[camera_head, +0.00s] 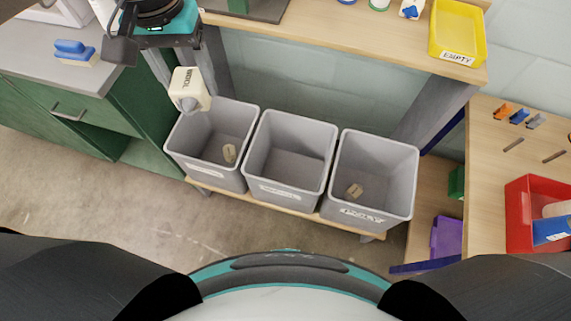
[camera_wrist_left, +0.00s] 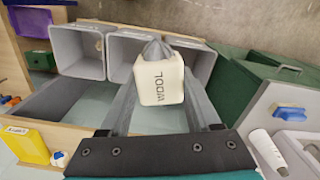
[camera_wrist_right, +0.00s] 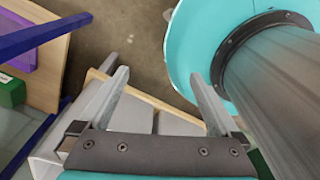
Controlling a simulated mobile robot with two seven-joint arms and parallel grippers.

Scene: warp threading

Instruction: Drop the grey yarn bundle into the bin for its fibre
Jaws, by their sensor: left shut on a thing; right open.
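The grey yarn bundle (camera_head: 190,103) has a cream wrap reading "WOOL"; the wrap and grey yarn also show in the left wrist view (camera_wrist_left: 158,82). My left gripper (camera_head: 186,78) is shut on it and holds it over the back left part of the left bin (camera_head: 177,150). The middle bin (camera_head: 249,160) looks empty. The right bin (camera_head: 411,170) has a label that seems to read "POLY". The other two bin labels are too small to read. My right gripper (camera_wrist_right: 158,75) is open and empty, and is not seen in the head view.
A small beige bundle (camera_head: 230,153) lies in the left bin and another (camera_head: 354,190) in the right bin. A wooden bench with a yellow "EMPTY" tray (camera_head: 458,28) stands behind. A green cabinet (camera_head: 70,110) is at the left, a red bin (camera_head: 521,200) at the right.

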